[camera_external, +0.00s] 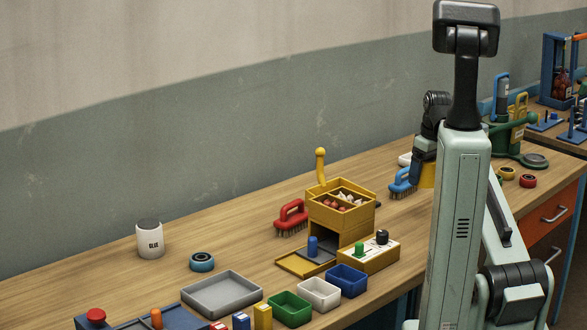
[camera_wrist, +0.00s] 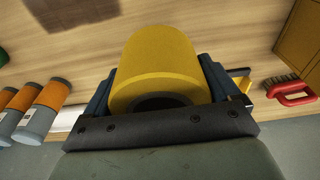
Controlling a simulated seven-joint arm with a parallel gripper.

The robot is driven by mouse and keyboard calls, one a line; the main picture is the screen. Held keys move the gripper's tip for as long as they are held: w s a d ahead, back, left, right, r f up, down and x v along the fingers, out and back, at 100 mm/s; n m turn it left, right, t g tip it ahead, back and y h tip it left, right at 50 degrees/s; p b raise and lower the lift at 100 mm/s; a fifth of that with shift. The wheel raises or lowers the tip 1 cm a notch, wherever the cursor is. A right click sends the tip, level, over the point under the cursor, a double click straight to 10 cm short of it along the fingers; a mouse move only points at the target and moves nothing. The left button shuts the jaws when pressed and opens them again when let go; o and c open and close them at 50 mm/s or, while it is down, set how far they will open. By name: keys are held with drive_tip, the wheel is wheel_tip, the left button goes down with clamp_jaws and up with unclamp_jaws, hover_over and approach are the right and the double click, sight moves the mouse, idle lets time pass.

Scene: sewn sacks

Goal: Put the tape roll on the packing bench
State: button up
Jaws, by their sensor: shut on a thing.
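My gripper (camera_external: 424,160) is shut on a yellow roll-like cylinder (camera_wrist: 160,62). A dark round opening shows in its end nearest the wrist camera. The cylinder (camera_external: 428,176) also shows in the external view, partly hidden by my arm. It is over the long wooden bench (camera_external: 95,288); I cannot tell whether it touches the top. Smaller ring-shaped rolls lie on this bench: a teal one (camera_external: 202,262) at left, and a yellow one (camera_external: 507,173) and a red one (camera_external: 528,181) at right. No label shows which bench is the packing bench.
A blue-handled brush (camera_external: 402,183) is beside the held cylinder. A yellow compartment box (camera_external: 341,208) and red-handled brush (camera_external: 291,217) stand further left. Small bins (camera_external: 289,309) and a grey tray (camera_external: 222,293) line the front. Bench top is clear around the white canister (camera_external: 150,241).

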sight(433, 166)
drive_tip(key=shift+s+d+f, duration=0.1)
drive_tip(key=shift+d+f, duration=0.25)
drive_tip(key=shift+f, duration=4.65)
drive_tip(key=shift+f, duration=0.15)
drive_tip(key=o, duration=0.8)
drive_tip(key=r, duration=0.8)
drive_tip(key=s+d+r, duration=0.1)
drive_tip(key=r, duration=0.3)
drive_tip(key=shift+s+d+r, duration=0.1)
